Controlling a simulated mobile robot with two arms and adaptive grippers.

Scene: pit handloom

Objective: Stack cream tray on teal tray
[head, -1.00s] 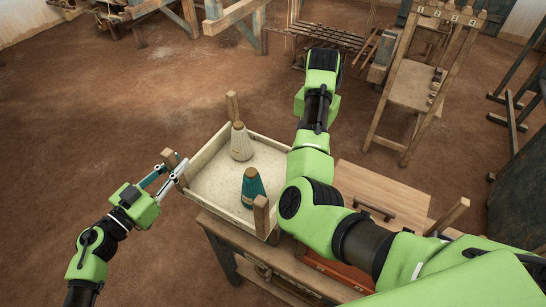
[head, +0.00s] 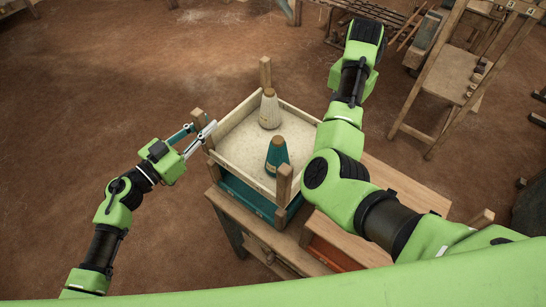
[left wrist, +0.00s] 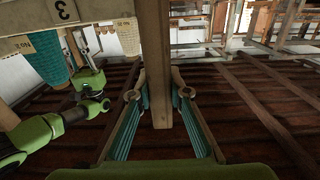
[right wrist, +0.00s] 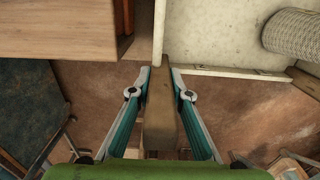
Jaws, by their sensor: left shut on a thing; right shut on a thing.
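The cream tray (head: 240,168), with wooden corner posts, carries a cream cone (head: 269,112) and a teal cone (head: 277,155), both upright. The teal tray (head: 250,199) shows directly below it on the wooden table; I cannot tell whether the two touch. My left gripper (head: 205,127) is shut on the cream tray's left corner post, which also shows between its fingers in the left wrist view (left wrist: 158,60). In the right wrist view my right gripper (right wrist: 160,73) is shut on another post (right wrist: 160,115). In the head view my right arm hides that gripper.
The table (head: 243,228) has a wooden board (head: 405,188) to the right of the trays and an orange-red part (head: 340,257) below it. A wooden frame (head: 455,85) stands at the upper right. The earth floor on the left is clear.

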